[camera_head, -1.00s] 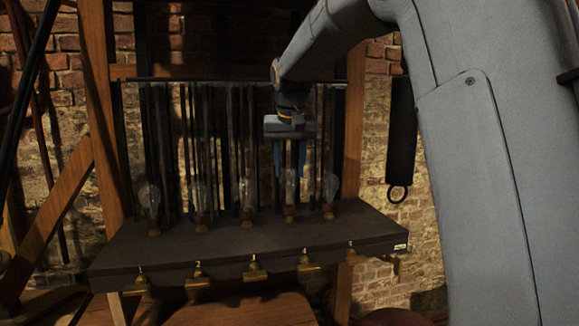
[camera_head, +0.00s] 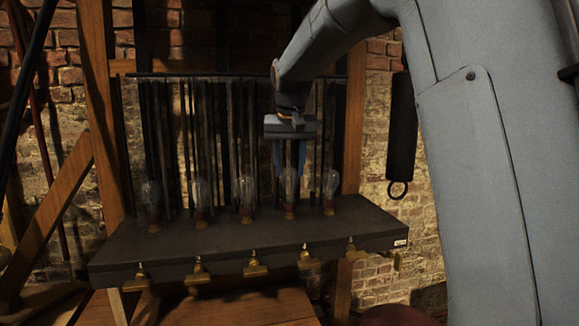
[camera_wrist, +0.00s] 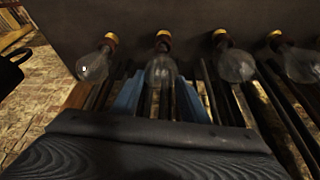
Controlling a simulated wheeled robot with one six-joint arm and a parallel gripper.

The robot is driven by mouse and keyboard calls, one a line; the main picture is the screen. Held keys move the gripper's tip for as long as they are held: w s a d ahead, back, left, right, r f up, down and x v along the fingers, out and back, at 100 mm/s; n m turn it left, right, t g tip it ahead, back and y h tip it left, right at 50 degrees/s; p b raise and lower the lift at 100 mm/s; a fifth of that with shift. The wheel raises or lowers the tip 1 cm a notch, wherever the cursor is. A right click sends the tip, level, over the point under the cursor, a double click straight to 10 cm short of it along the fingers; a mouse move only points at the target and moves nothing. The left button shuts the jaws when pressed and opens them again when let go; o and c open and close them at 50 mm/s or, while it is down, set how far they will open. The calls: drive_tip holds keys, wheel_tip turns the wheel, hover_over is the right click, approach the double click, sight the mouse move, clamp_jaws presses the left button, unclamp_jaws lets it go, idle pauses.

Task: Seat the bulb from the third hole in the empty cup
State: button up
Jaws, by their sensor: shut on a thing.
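Several clear bulbs with brassy bases stand in a row on a dark shelf (camera_head: 230,240). My gripper (camera_head: 289,172) is over the fourth bulb from the left (camera_head: 289,186), its blue fingers pointing down and shut on that bulb's glass. In the wrist view, my gripper's fingers (camera_wrist: 158,96) flank the same bulb (camera_wrist: 160,70). This bulb stands upright with its base at the shelf; whether it is fully seated I cannot tell. The third bulb (camera_head: 246,188) stands to its left and the fifth bulb (camera_head: 330,184) to its right. I see no empty cup.
The first bulb (camera_head: 150,196) and second bulb (camera_head: 201,192) stand further left. Dark upright rods (camera_head: 238,140) rise behind the row. Brass fittings (camera_head: 256,267) line the shelf's front edge. Neighbouring bulbs are close on both sides of my gripper.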

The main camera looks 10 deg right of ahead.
drive_tip(key=shift+f, duration=0.7)
idle(0.9)
drive_tip(key=o, duration=1.2)
drive_tip(key=shift+o, duration=0.2)
